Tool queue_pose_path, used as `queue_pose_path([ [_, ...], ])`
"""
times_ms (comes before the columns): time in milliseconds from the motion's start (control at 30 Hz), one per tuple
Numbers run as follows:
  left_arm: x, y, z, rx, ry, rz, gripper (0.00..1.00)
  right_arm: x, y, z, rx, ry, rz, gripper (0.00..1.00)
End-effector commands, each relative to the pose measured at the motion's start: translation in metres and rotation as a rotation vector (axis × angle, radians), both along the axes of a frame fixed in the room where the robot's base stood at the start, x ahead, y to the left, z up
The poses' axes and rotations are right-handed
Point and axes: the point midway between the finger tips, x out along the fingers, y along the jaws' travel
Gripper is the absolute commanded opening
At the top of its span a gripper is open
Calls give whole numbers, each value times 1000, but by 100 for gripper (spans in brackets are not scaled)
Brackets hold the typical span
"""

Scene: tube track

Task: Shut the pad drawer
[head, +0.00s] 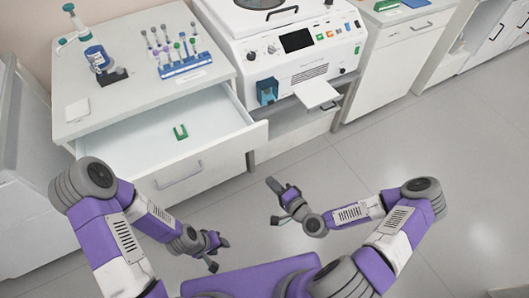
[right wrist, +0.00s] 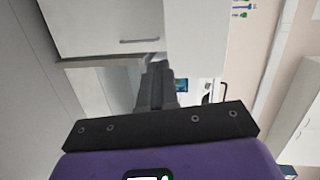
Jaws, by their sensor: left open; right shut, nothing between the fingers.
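The pad drawer (head: 200,165) is the white drawer under the left counter in the head view. It is pulled well out, with its handle (head: 178,177) on the front face. A green U-shaped piece (head: 181,132) lies on its floor, and the rest of the visible floor looks bare. My left gripper (head: 218,254) is open and empty, below and in front of the drawer front, apart from it. My right gripper (head: 273,184) is shut and empty, right of the drawer's right front corner, with a gap between. Its closed fingers show in the right wrist view (right wrist: 155,85).
A white machine (head: 295,45) with a blue holder and protruding tray (head: 317,93) stands to the right. The floor (head: 400,150) at right is clear.

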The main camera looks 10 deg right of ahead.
Motion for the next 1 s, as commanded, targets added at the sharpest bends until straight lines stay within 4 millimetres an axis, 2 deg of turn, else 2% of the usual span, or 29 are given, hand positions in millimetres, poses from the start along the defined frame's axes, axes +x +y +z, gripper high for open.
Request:
queue_pose_path([
  [33,0,0,-9,0,0,0,43,5,-14,1,39,-44,-60,0],
  [100,0,0,-13,0,0,0,43,9,-28,10,77,-99,-117,0],
  [267,0,0,-16,0,-1,0,43,16,-43,21,117,-158,-175,0],
  [467,0,0,-18,0,-1,-1,43,40,-35,23,118,-165,-174,0],
  [800,0,0,-28,0,-1,0,43,109,-15,22,116,-162,-173,0],
  [1000,0,0,-33,0,-1,0,43,137,-7,21,117,-160,-174,0],
])
